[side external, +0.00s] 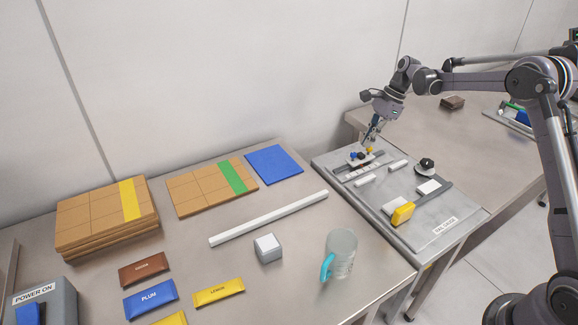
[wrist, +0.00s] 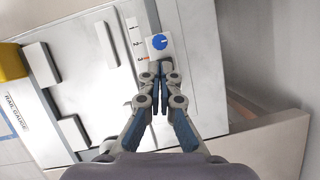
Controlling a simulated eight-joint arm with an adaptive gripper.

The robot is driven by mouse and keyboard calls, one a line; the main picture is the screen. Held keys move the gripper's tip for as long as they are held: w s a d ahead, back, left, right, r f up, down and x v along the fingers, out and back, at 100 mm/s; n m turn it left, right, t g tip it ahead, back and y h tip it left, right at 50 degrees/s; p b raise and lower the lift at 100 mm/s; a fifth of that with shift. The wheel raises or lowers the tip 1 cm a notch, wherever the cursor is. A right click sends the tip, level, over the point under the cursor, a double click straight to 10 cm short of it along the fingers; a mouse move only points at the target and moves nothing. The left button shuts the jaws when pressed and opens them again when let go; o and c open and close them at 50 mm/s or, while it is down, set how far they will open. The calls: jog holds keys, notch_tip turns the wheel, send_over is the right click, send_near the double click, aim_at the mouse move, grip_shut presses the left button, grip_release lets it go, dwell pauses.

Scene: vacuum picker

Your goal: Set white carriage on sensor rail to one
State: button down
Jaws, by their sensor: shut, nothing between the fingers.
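The white carriage (wrist: 153,52) is a small square plate with a blue disc on top, on the dark sensor rail (wrist: 152,14). In the wrist view it lies beside the scale strip (wrist: 131,22), near the marks that look like 2 and an orange 3. My gripper (wrist: 160,67) is shut and empty, its fingertips at the carriage's near edge; whether they touch it I cannot tell.
The panel also bears white blocks (side external: 397,166), a black knob (side external: 426,164) and a yellow block (side external: 403,214). On the left table are a clear mug (side external: 342,250), a grey-white cube (side external: 268,248), a long white bar (side external: 270,218) and a blue mat (side external: 274,164).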

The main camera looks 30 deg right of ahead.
aim_at(362, 162)
jog(key=shift+x, duration=1.25)
jog(key=a, duration=0.6)
jog(key=shift+s, duration=0.1)
jog(key=w+d+v, duration=0.1)
jog(key=v, duration=0.9)
jog(key=shift+s+d, duration=0.15)
jog(key=shift+s, duration=0.3)
